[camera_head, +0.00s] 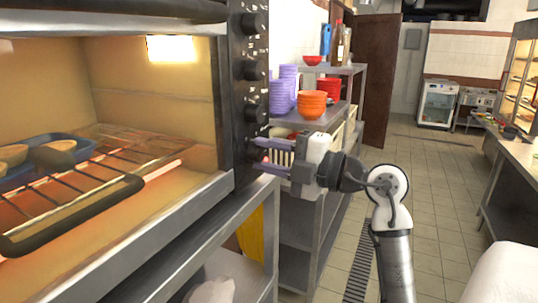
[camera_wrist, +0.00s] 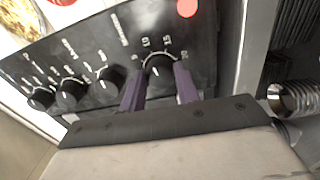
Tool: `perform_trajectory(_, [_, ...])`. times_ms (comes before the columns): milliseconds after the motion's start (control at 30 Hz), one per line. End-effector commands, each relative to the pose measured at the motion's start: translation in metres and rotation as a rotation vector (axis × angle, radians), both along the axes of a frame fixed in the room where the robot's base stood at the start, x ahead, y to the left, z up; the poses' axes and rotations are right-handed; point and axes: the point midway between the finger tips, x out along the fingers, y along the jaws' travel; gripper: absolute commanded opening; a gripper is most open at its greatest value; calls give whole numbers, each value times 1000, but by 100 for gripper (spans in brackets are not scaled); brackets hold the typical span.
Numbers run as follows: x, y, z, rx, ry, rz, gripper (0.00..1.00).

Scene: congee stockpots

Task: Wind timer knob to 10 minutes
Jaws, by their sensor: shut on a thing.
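The timer knob (camera_wrist: 158,66) is a round black knob with a white mark, at the right end of a row of knobs in the wrist view. White figures surround it on the black panel. My gripper (camera_wrist: 160,88) has its two purple fingers on either side of this knob and is shut on it. In the head view my gripper (camera_head: 262,150) reaches from the right to the lowest part of the oven's control panel (camera_head: 240,75). The knob itself is hidden there behind the fingers. I cannot read exactly which figure the mark points at.
Several other black knobs, such as this one (camera_wrist: 108,79), line the panel, with a red light (camera_wrist: 187,7) near the held knob. A shelf (camera_head: 335,118) with stacked bowls (camera_head: 312,104) stands behind my gripper.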

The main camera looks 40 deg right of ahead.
Motion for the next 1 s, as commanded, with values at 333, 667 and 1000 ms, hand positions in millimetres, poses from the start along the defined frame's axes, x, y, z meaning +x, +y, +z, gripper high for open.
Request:
perform_trajectory(333, [0,-1,0,0,-2,-2,53])
perform_trajectory(667, [-3,-2,-1,-2,-1,-2,53])
perform_trajectory(1000, [-61,-27,-7,0,-2,-7,53])
